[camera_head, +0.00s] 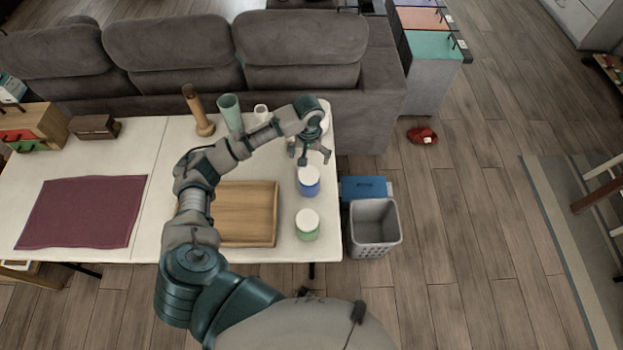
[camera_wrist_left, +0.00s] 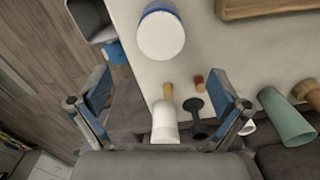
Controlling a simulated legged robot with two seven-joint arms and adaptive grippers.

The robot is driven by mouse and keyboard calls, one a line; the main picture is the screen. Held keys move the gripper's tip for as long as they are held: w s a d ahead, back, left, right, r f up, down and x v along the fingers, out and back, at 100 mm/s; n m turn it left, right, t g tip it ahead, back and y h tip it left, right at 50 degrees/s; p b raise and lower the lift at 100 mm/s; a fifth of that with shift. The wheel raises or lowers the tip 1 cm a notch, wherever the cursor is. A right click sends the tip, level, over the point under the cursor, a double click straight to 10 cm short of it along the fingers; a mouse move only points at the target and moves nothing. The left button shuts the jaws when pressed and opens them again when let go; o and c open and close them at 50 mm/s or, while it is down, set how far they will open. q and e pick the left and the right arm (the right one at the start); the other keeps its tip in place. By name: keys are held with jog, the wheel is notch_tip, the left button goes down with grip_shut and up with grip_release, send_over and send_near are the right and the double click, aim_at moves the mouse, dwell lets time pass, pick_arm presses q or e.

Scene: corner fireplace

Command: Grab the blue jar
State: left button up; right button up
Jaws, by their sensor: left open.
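The blue jar (camera_head: 309,187), with a white lid, stands upright near the right end of the white table in the head view. In the left wrist view the blue jar (camera_wrist_left: 161,36) shows from above, at the top centre. My left gripper (camera_head: 315,158) is just behind the jar and above the table. Its two fingers (camera_wrist_left: 160,92) are spread wide with nothing between them gripped, and the jar lies apart from them. My right gripper is not in view.
A green jar (camera_head: 307,228) with a white lid stands in front of the blue jar. A wooden tray (camera_head: 262,213) lies to the left. A green cup (camera_head: 230,110) and wooden mill (camera_head: 197,112) stand behind. A grey basket (camera_head: 375,243) and blue box (camera_head: 365,187) are off the table's right edge.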

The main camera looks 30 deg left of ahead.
aim_at(310, 174)
pick_arm(q)
notch_tip(310, 174, down, 8)
jog(key=shift+d+f+b, duration=0.1)
jog(key=shift+f+b, duration=0.15)
jog(key=shift+b, duration=0.05)
jog(key=f, duration=0.5)
jog(key=shift+s+a, duration=0.15)
jog(key=shift+a, duration=0.05)
jog(key=shift+d+f, duration=0.1)
jog(key=shift+f, duration=0.2)
jog(key=c, duration=1.2)
